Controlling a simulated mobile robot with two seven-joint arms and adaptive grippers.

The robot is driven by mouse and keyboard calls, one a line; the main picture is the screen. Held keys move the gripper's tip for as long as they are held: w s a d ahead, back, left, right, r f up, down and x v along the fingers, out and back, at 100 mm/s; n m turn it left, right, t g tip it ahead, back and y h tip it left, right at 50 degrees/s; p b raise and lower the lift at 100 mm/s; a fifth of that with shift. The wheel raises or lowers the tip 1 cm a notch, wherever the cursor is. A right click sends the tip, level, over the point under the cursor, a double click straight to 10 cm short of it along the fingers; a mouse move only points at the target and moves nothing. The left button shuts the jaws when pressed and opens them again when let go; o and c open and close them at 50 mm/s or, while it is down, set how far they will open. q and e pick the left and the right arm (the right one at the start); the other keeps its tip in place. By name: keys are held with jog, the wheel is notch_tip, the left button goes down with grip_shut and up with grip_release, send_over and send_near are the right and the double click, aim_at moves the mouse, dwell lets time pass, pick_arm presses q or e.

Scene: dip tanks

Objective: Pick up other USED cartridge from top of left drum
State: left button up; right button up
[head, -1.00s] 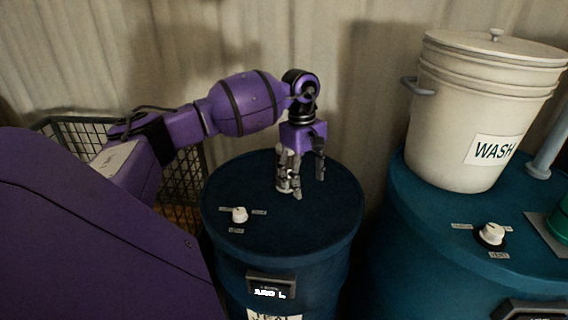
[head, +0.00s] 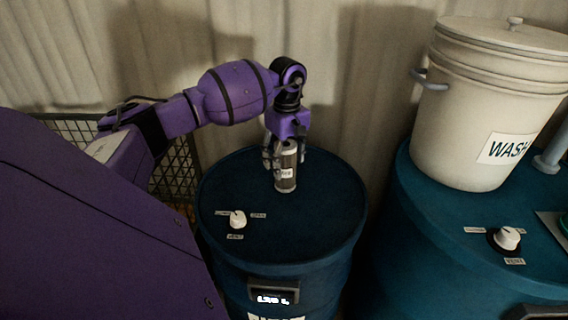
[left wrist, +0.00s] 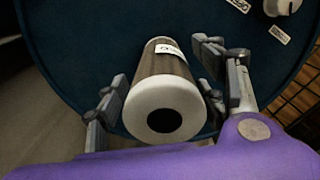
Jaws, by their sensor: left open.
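The cartridge (head: 286,170) is a ribbed grey-brown cylinder with pale ends and a small white label that I cannot read in full. It stands upright on top of the left blue drum (head: 325,225). In the left wrist view the cartridge (left wrist: 163,92) shows its white end cap with a dark round hole. My left gripper (head: 284,156) is at the cartridge from behind and above. In the left wrist view its fingers (left wrist: 168,98) are open, one on each side of the cartridge, with gaps visible. My right gripper is not in view.
A white knob (head: 237,219) with small labels sits on the drum's front left. A white WASH bucket (head: 475,120) stands on the right blue drum (head: 425,220). A wire basket (head: 180,170) is behind my left arm. Corrugated wall closes the back.

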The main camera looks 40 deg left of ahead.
pick_arm(q)
jog(key=shift+f, duration=1.45)
jog(key=c, duration=1.5)
jog(key=shift+r, duration=0.1)
